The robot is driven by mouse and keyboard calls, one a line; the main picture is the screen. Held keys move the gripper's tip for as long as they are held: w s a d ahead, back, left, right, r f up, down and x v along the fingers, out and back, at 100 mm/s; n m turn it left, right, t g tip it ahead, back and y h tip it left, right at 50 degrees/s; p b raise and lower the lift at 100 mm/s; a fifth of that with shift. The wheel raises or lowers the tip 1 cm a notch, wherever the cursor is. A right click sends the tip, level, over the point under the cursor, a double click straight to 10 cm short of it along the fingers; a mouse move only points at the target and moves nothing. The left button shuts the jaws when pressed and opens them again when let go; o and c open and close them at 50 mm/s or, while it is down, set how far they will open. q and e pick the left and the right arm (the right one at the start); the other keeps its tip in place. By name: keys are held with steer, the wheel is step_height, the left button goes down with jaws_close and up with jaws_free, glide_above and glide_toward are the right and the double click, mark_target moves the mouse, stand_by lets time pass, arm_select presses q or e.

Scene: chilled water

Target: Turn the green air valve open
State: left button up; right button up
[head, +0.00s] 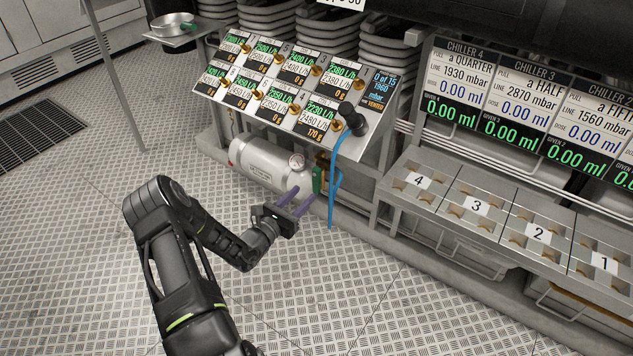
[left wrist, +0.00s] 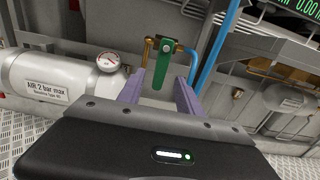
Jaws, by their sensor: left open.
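The green air valve (left wrist: 165,62) is a green lever hanging downward from a brass fitting in the left wrist view. In the head view the green valve (head: 318,180) shows just beside the right end of the silver air cylinder. My left gripper (head: 296,203) is open, its purple fingers pointing at the valve. In the left wrist view the left gripper's fingers (left wrist: 158,90) stand on either side of the lever's lower end, with gaps visible. I cannot tell whether the lever is fully between them in depth. My right gripper is not in view.
The silver air cylinder (head: 262,163) with a round gauge (head: 297,161) lies left of the valve. A blue hose (head: 333,180) hangs close to its right. A sloped panel of displays (head: 290,120) is above. The numbered chiller rack (head: 460,205) stands right. Patterned floor is clear in front.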

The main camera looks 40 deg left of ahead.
mark_target(315, 184)
arm_select(q)
steer(key=shift+w, duration=0.1)
steer(key=shift+w+f+b, duration=0.1)
steer(key=shift+w+b, duration=0.2)
steer(key=shift+w, duration=0.3)
steer(key=w+b, duration=0.2)
steer(key=w, duration=0.4)
steer(key=shift+w, duration=0.25)
steer(key=shift+c, duration=0.4)
jaws_close()
stand_by(0.4)
